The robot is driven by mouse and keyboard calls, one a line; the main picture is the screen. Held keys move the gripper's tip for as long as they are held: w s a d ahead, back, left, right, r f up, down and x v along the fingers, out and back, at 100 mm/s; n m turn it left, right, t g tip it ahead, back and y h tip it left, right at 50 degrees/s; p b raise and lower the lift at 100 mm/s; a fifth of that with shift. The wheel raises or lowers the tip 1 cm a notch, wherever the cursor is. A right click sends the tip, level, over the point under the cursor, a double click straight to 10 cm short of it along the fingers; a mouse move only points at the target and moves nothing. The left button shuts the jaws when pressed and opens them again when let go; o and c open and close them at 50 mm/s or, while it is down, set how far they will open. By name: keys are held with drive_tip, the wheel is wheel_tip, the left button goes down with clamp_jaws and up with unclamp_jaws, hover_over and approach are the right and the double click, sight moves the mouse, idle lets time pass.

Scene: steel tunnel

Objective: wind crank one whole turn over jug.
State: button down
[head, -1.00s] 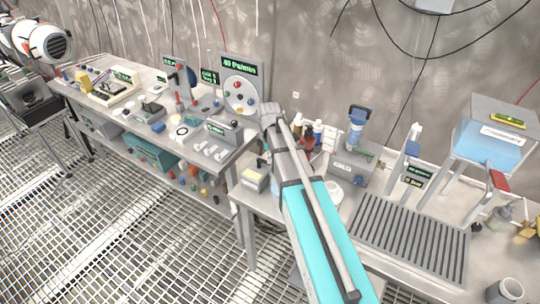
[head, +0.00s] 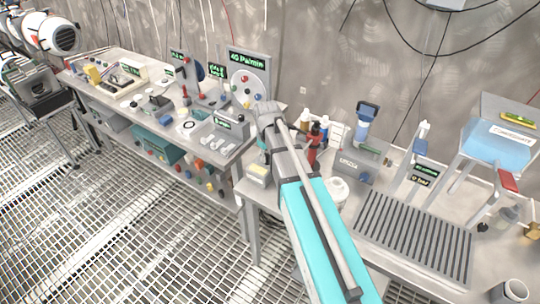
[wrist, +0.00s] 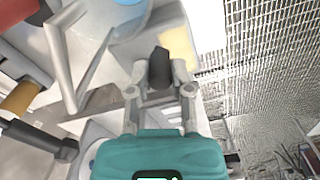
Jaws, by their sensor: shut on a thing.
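My gripper (wrist: 160,85) shows in the wrist view, with its two fingers closed on a dark knob (wrist: 160,66), which looks like the crank's handle. The rest of the crank is hard to make out. A pale body with a blue patch (wrist: 128,4) lies beyond the fingers at the top edge; I cannot tell whether it is the jug. In the head view my arm hides the gripper and the knob. A white round vessel (head: 338,192), perhaps the jug, stands just right of my arm.
A ribbed grey tray (head: 412,238) and a blue-topped stand (head: 497,140) are on the right bench. A grey box with a blue-capped bottle (head: 362,128) stands behind. The left bench (head: 140,140) is crowded with panels and knobs. The grating floor (head: 130,240) is clear.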

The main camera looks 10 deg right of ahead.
drive_tip(key=shift+w+a+m, duration=0.1)
drive_tip(key=shift+a+m, duration=0.25)
drive_tip(key=shift+m, duration=0.5)
drive_tip(key=shift+w+a+m, duration=0.1)
drive_tip(key=shift+a+m, duration=0.2)
drive_tip(key=shift+m, duration=0.55)
drive_tip(key=c, duration=0.5)
unclamp_jaws()
drive_tip(key=shift+c, duration=0.2)
drive_tip(key=shift+s+d, duration=0.1)
